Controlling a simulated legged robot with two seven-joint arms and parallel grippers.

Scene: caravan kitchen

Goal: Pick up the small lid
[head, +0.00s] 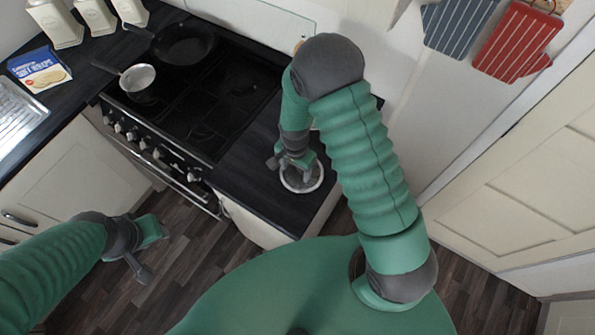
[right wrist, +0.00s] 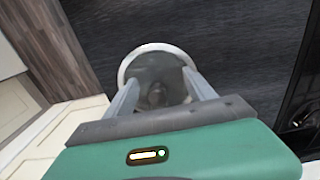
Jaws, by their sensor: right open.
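The small lid (head: 312,184) is round with a pale rim and lies on the dark worktop to the right of the stove. In the right wrist view the lid (right wrist: 146,50) shows a white rim, a see-through middle and a dark knob. My right gripper (head: 292,165) is right over the lid. In the right wrist view its two fingers (right wrist: 155,90) are apart, reaching to either side of the knob; I cannot tell whether they touch it. My left gripper (head: 152,249) hangs low over the floor at the left, away from the worktop; its fingers look spread and empty.
A black stove (head: 205,100) holds a dark frying pan (head: 185,45) and a small saucepan (head: 137,78). Its front rail and knobs face the floor. The worktop (head: 262,150) around the lid is clear.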

